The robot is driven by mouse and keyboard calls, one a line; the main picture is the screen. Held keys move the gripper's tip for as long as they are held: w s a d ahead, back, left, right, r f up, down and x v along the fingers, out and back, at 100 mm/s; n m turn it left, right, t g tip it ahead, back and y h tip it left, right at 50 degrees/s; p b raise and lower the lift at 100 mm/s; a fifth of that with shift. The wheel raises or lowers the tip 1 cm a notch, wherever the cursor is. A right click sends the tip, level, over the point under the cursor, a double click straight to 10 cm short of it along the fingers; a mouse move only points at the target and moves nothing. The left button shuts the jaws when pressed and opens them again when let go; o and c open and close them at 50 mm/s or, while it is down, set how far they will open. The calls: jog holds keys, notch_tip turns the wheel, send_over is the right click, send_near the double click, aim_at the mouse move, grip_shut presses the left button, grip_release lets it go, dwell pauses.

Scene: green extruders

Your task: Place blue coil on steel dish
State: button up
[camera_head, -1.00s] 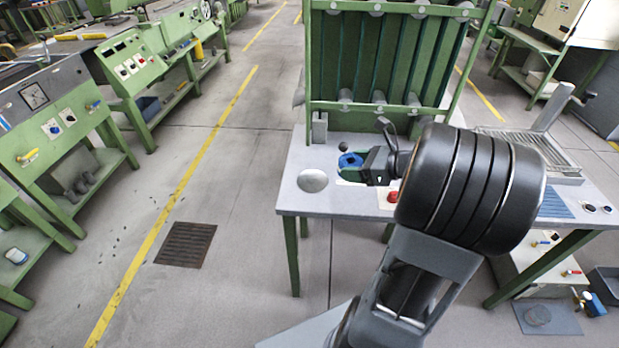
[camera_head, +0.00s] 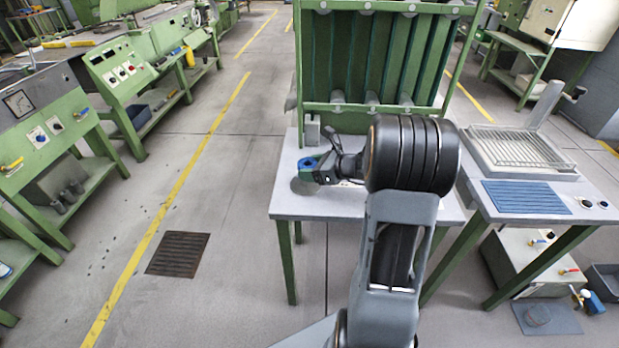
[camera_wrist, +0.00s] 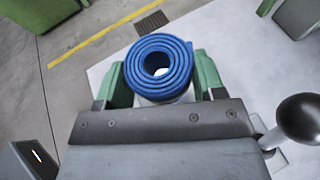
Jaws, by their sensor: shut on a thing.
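The blue coil (camera_wrist: 136,66) is a rolled ring between the green fingers of my gripper (camera_wrist: 160,64) in the wrist view. My gripper is shut on it. In the head view the coil (camera_head: 308,163) and my gripper (camera_head: 311,170) are at the left part of the grey table, at the steel dish. The round steel dish (camera_head: 301,187) shows just below the coil in the picture and is partly hidden by my gripper. The coil appears held above the dish; the exact gap cannot be told.
The grey table (camera_head: 285,206) has a green rack (camera_head: 378,60) at its back. A wire-rack tray (camera_head: 520,148) and a blue ribbed mat (camera_head: 525,197) lie to the right. My arm hides much of the table's middle. Open floor lies left of the table.

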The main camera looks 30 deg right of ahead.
aim_at(310, 185)
jog(key=shift+w+a+f, duration=0.1)
jog(key=shift+w+f, duration=0.1)
jog(key=shift+f, duration=0.15)
jog(key=shift+w+f+b, duration=0.1)
jog(key=shift+f+b, duration=0.25)
jog(key=shift+f, duration=1.25)
jog(key=shift+f, duration=0.1)
jog(key=shift+f, duration=0.15)
jog(key=o, duration=1)
jog(key=shift+c, duration=0.2)
